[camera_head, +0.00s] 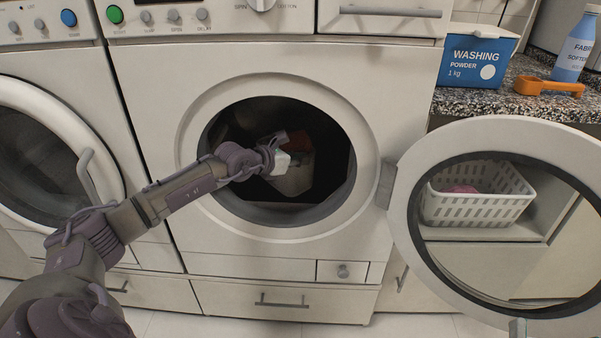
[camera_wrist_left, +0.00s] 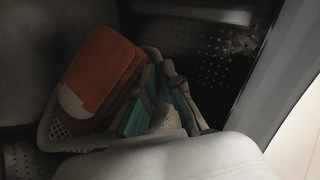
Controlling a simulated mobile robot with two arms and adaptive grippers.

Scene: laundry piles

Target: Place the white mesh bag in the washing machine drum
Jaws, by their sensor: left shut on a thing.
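The washing machine drum (camera_head: 232,128) is open at the centre of the head view, dark inside. My left gripper (camera_head: 272,152) reaches through the round opening from the left. It is shut on the white mesh bag (camera_head: 292,182), a pale shape hanging just below the fingers inside the opening. In the left wrist view, a pale edge with small holes (camera_wrist_left: 58,131) shows beside a folded orange-red cloth (camera_wrist_left: 103,68). The left fingers (camera_wrist_left: 160,105) are dim there. Shadow hides where the bag ends and whether it touches the drum floor. My right gripper is not identifiable.
The round door (camera_head: 420,245) stands open at the right. Through it a white basket (camera_head: 478,208) shows with something pink inside. A washing powder box (camera_head: 478,58), an orange scoop (camera_head: 550,87) and a blue softener bottle (camera_head: 577,48) stand on the speckled counter (camera_head: 500,100).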

